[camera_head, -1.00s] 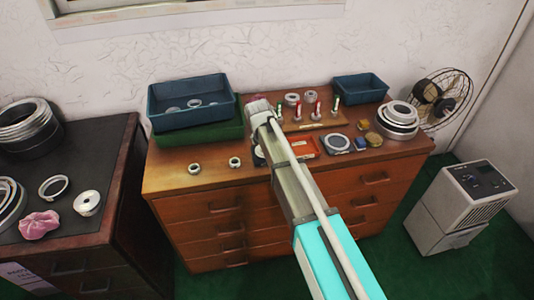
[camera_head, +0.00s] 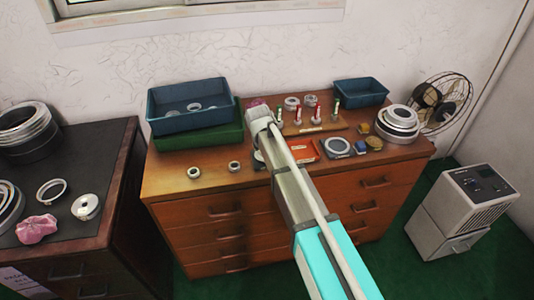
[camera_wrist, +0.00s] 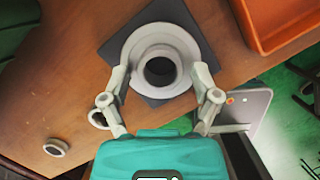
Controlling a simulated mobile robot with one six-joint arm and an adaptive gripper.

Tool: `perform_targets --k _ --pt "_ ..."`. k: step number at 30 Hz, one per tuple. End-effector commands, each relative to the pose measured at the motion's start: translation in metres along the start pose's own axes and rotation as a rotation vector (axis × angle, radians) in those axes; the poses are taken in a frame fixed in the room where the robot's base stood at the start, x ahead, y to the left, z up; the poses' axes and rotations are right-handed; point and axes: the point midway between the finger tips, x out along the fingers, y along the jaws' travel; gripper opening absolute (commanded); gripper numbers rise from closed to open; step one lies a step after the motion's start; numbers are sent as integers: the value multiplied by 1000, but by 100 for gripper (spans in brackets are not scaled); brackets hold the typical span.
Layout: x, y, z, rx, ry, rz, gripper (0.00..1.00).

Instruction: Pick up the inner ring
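In the wrist view, a pale grey round part lies on a dark square mat (camera_wrist: 108,46). It has a wide outer flange (camera_wrist: 160,33) and a narrower raised ring (camera_wrist: 141,60) around a dark bore. I cannot tell whether the raised ring is a separate inner ring. My gripper (camera_wrist: 162,72) is open, with one finger at each side of the flange. Whether the fingers touch it is unclear. In the head view, my gripper (camera_head: 258,130) is over the middle of the wooden cabinet (camera_head: 165,182) and hides this part.
An orange-red tray (camera_wrist: 262,42) lies close at the right of the part. Two small rings (camera_head: 194,172) (camera_head: 235,166) lie to the left on the cabinet top.

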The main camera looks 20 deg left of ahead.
Motion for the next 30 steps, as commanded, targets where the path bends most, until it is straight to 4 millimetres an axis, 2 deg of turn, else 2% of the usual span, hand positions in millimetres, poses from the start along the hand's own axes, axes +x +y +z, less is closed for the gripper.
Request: perform_targets --k 1,10,22,30 --pt "0 0 0 0 0 0 57" --pt "0 0 0 0 0 0 2" --pt "-4 0 1 -1 0 0 1" --pt "-19 1 5 0 0 0 1"
